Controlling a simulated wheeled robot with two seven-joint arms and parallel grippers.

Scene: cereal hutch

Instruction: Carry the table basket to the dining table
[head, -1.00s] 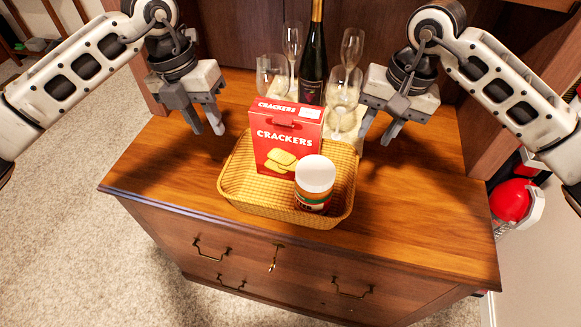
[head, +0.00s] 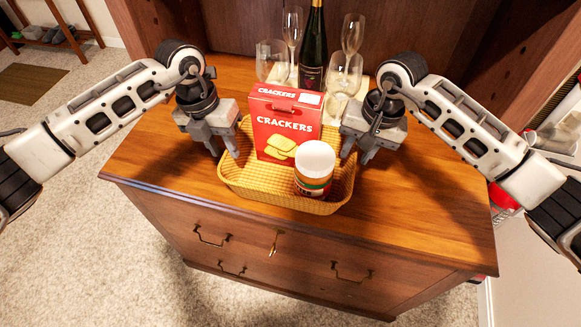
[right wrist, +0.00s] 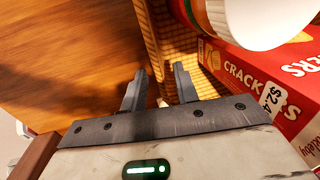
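The yellow woven table basket (head: 265,196) stands on the wooden hutch top. It holds a red crackers box (head: 280,117) and a white-lidded jar (head: 315,165). My left gripper (head: 223,149) is open at the basket's left rim, fingers pointing down. My right gripper (head: 357,156) is at the right rim. In the right wrist view, its open fingers (right wrist: 160,88) are on either side of the basket wall (right wrist: 155,45), apart from each other. The jar and the crackers box (right wrist: 265,85) show inside the basket there. Whether the left fingers touch the rim cannot be told.
A dark wine bottle (head: 312,50) and several clear glasses (head: 344,75) stand behind the basket. The hutch top (head: 425,200) is clear to the left, right and front. A shoe rack (head: 50,40) and a mat (head: 30,83) are at the far left. The dining table is not seen.

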